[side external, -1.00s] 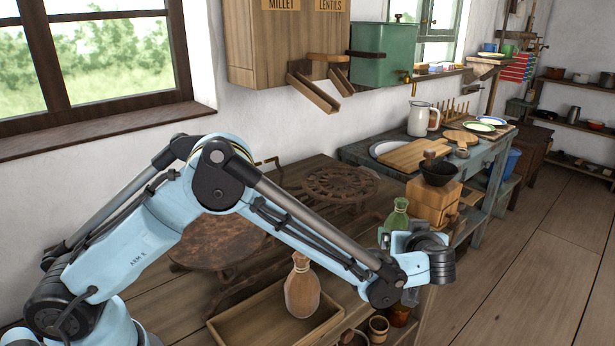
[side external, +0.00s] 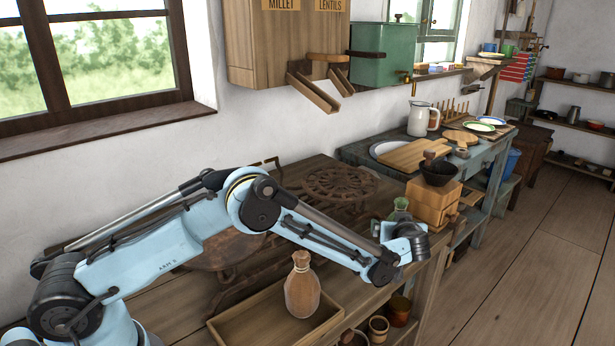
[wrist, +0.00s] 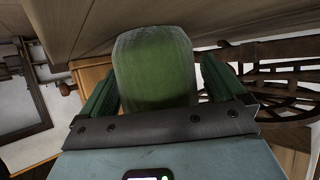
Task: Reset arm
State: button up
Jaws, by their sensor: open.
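A green glass bottle (side external: 400,206) stands at the right end of the wooden table, its lower part hidden behind my wrist in the side view. In the wrist view the green bottle (wrist: 155,65) fills the space between the two dark green fingers of my gripper (wrist: 160,78). The fingers are spread, one on each side of it. I cannot tell whether either finger touches it.
A brown stoppered bottle (side external: 302,288) stands in a shallow wooden tray (side external: 238,328) at the front. A wooden grinder (side external: 433,204) stands close right of the green bottle.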

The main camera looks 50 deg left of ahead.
jog(key=shift+r, duration=0.65)
